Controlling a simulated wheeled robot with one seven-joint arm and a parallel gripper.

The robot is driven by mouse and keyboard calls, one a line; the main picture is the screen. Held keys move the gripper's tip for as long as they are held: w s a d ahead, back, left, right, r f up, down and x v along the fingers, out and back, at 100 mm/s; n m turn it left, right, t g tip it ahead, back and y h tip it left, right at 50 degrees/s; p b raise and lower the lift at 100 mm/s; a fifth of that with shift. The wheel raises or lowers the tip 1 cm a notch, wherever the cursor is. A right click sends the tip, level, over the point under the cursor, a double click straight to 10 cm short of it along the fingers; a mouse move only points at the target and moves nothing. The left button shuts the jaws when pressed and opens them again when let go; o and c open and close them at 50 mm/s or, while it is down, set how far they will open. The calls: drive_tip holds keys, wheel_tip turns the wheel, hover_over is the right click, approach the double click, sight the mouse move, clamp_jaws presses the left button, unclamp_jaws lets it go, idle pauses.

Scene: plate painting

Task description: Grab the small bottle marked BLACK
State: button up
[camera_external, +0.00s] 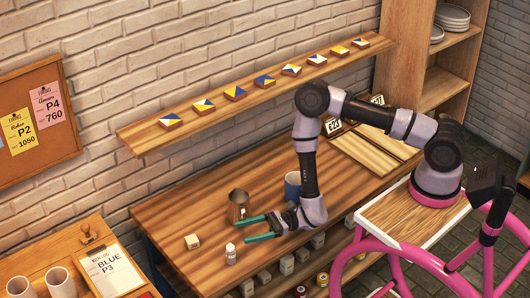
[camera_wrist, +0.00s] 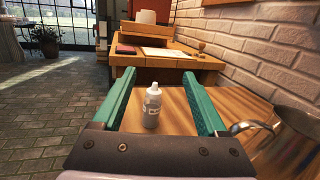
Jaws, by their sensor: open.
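A small white bottle (camera_external: 231,256) with a white cap stands upright near the front edge of the wooden workbench (camera_external: 185,218). In the wrist view the bottle (camera_wrist: 152,108) appears between my two teal fingers, with dark marks on its label that I cannot read. My gripper (camera_external: 243,229) is level, open and empty, pointing left over the bench. In the external view the bottle shows just left of and below the nearer fingertip. My gripper (camera_wrist: 159,76) shows no contact with the bottle.
A metal pitcher (camera_external: 238,206) stands close behind the fingers; it also shows at right in the wrist view (camera_wrist: 290,130). A blue mug (camera_external: 292,188) is behind my wrist. A small pale block (camera_external: 192,241) lies left of the bottle. A shelf with tiles (camera_external: 245,88) hangs above.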

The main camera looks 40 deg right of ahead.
drive_tip(key=m+t+h, duration=0.2)
approach(231, 253)
drive_tip(key=w+a, duration=0.1)
drive_tip(key=w, duration=0.1)
drive_tip(key=shift+w+a+f, duration=0.2)
drive_tip(key=shift+w+a, duration=0.15)
drive_tip(key=shift+w, duration=0.05)
drive_tip(key=x, duration=0.4)
drive_tip(key=shift+a, duration=0.35)
drive_tip(key=shift+f+x, duration=0.2)
drive_tip(key=shift+x, duration=2.75)
drive_tip(key=shift+s, duration=0.1)
clamp_jaws()
